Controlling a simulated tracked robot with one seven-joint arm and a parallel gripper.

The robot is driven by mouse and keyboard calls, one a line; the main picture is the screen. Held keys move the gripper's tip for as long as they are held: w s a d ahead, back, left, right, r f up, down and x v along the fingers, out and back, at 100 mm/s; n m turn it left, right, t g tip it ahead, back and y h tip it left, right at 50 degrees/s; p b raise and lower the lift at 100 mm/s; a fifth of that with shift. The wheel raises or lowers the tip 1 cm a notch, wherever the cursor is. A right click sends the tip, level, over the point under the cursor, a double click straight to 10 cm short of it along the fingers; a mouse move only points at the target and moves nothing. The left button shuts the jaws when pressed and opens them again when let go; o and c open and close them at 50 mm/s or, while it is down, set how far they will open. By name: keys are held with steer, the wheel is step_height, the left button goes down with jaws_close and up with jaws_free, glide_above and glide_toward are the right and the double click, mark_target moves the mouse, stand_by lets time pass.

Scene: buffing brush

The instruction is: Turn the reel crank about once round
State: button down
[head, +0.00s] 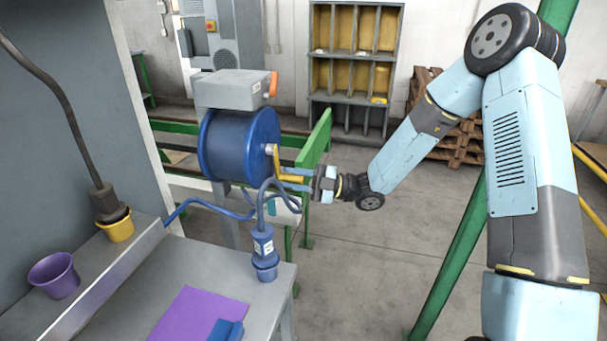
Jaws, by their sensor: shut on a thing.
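A blue reel (233,146) stands under a grey box, at left of centre. Its yellow crank (276,160) is on the reel's right face and runs down to a handle on the right. My gripper (290,181) is at the crank's lower end, reaching in from the right, and is shut on the crank handle. The fingers partly hide the handle.
The grey box (235,90) above the reel has an orange lever (273,84). A blue plug (263,245) with a looping cable stands on the grey bench (190,262), close below my gripper. A green rail (314,140) stands behind the gripper.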

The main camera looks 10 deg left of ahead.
steer(key=shift+s+f, duration=0.2)
steer(key=shift+s, duration=0.4)
steer(key=shift+s+a+r, duration=0.1)
steer(key=c, duration=0.9)
jaws_free()
steer(key=v, duration=1.4)
steer(key=shift+a, duration=0.1)
steer(key=shift+s, duration=0.1)
